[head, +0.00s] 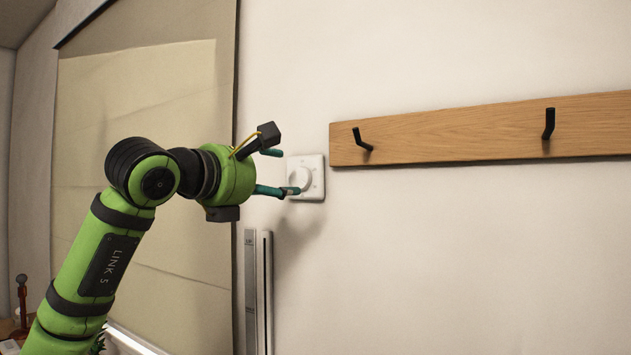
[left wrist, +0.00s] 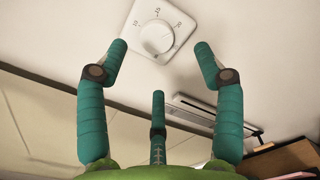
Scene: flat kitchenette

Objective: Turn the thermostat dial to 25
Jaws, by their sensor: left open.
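The thermostat is a white square plate (head: 319,166) on the wall with a round white dial (head: 302,178). In the left wrist view the dial (left wrist: 157,37) sits low on the plate (left wrist: 183,12), with small dark numbers around its upper side; I cannot make out where the dial points. My left gripper (head: 284,172) is just left of the thermostat, fingers toward it, one fingertip overlapping the plate's lower left edge. In the left wrist view the left gripper (left wrist: 160,49) is open and empty, its teal fingers spread either side of the dial. Contact is not clear. My right gripper is not in view.
A wooden rail (head: 450,130) with black hooks (head: 548,123) is on the wall right of the thermostat. A tan panel (head: 150,110) hangs at left. A grey vertical metal strip (head: 266,290) is below the thermostat. The wall at lower right is bare.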

